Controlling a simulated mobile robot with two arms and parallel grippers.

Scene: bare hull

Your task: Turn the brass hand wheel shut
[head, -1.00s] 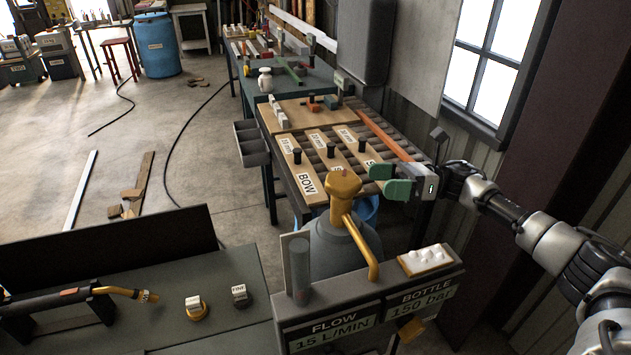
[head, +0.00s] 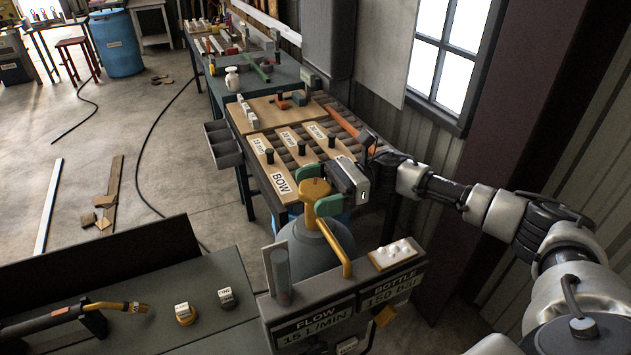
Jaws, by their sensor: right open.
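The brass hand wheel (head: 312,187) sits on top of the brass valve of a grey gas bottle (head: 313,254), behind the flow panel. My right gripper (head: 317,189) comes in from the right with its two green fingers apart. One finger shows at the wheel's far side and the other at its near right side, so the wheel appears to be between them. I cannot tell whether either finger touches it. My left gripper is not in view.
A panel marked FLOW and BOTTLE (head: 347,305) stands right in front of the bottle, with a brass pipe (head: 338,247) curving down to it. A bench with labelled boards (head: 279,184) lies just behind. A torch (head: 75,316) rests at the lower left.

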